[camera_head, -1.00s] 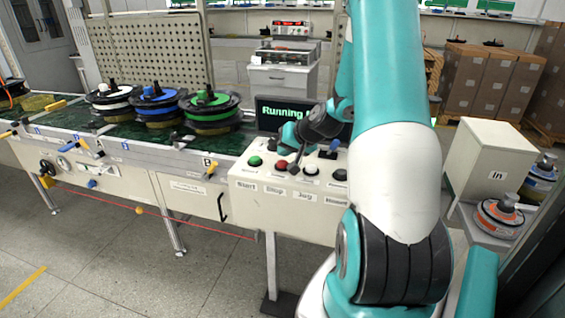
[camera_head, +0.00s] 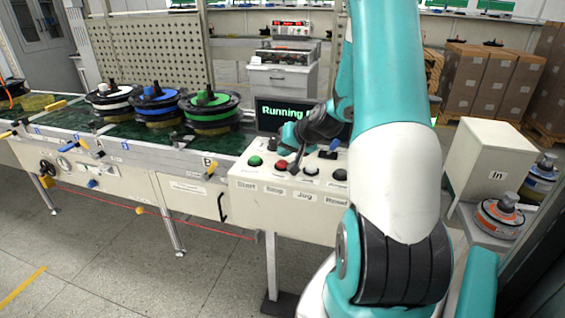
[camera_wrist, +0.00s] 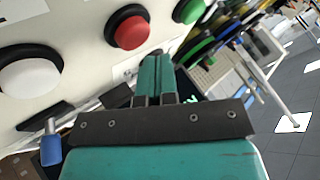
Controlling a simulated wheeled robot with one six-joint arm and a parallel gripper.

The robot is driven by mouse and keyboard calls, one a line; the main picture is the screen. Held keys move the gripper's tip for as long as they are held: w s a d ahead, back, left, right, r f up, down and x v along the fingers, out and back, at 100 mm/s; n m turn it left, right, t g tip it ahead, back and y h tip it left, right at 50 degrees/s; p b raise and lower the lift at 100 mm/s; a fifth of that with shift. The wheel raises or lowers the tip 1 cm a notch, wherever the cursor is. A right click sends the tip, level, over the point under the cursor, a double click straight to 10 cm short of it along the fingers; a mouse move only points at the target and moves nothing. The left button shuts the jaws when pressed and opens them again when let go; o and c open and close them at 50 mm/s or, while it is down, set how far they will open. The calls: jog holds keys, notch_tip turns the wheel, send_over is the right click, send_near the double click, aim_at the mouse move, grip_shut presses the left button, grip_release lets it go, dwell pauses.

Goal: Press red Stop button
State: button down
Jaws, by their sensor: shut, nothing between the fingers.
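The red Stop button (camera_head: 281,165) sits on the sloped white control panel (camera_head: 245,184), between the green Start button (camera_head: 254,161) and the white Jog button (camera_head: 311,170). In the wrist view the red button (camera_wrist: 131,32) stands in a black ring, just beyond and slightly left of my fingertips. My gripper (camera_wrist: 154,62) is shut and empty, its teal fingers together. In the head view my gripper (camera_head: 294,168) is just right of the red button. I cannot tell whether it touches the panel.
A screen (camera_head: 272,113) reading "Running" stands behind the panel. A blue-topped switch (camera_head: 334,145) and a black Reset button (camera_head: 340,175) are at the panel's right. Stacked reels (camera_head: 211,110) lie on the conveyor to the left.

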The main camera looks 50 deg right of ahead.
aim_at(284, 161)
jog(key=shift+f+b, duration=0.35)
jog(key=shift+f, duration=0.05)
jog(key=shift+f+b, duration=0.45)
jog(key=shift+f, duration=0.1)
dwell(0.6)
jog(key=shift+r, duration=0.15)
jog(key=shift+r+p, duration=0.7)
jog(key=shift+r, duration=0.1)
jog(key=shift+r+p, duration=1.95)
jog(key=shift+r, duration=0.65)
